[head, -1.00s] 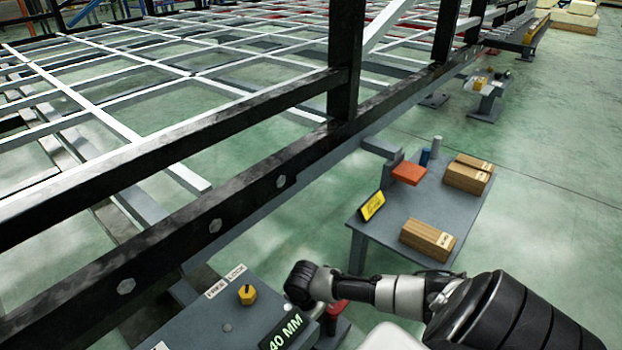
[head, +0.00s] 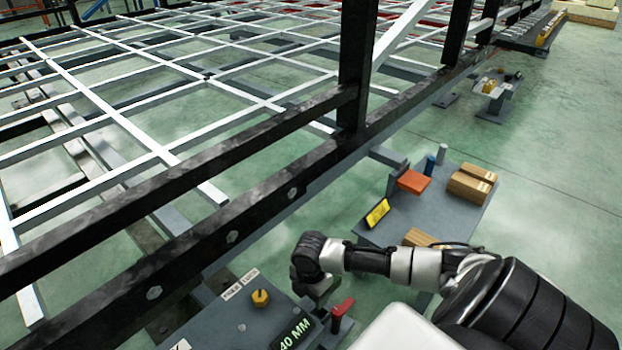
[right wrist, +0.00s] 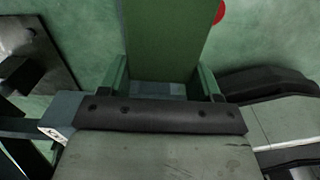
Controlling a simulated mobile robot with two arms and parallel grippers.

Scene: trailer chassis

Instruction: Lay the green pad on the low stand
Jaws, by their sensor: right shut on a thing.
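In the right wrist view a long green piece (right wrist: 172,38), which I take for the green pad, runs down from the top edge toward my right gripper (right wrist: 165,86). My right gripper is shut on it, though a dark bolted bar hides part of the grip. In the head view my right gripper (head: 314,290) points down beside the near grey table (head: 228,325), and the pad cannot be made out there. I cannot tell which surface is the low stand. My left gripper is not in view.
The near table carries a yellow knob (head: 260,298), a 40 MM sign (head: 293,333) and a red handle (head: 342,308) close to my right gripper. The dark chassis rail (head: 230,237) runs along its left. A farther table holds wooden blocks (head: 471,185) and an orange block (head: 413,181).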

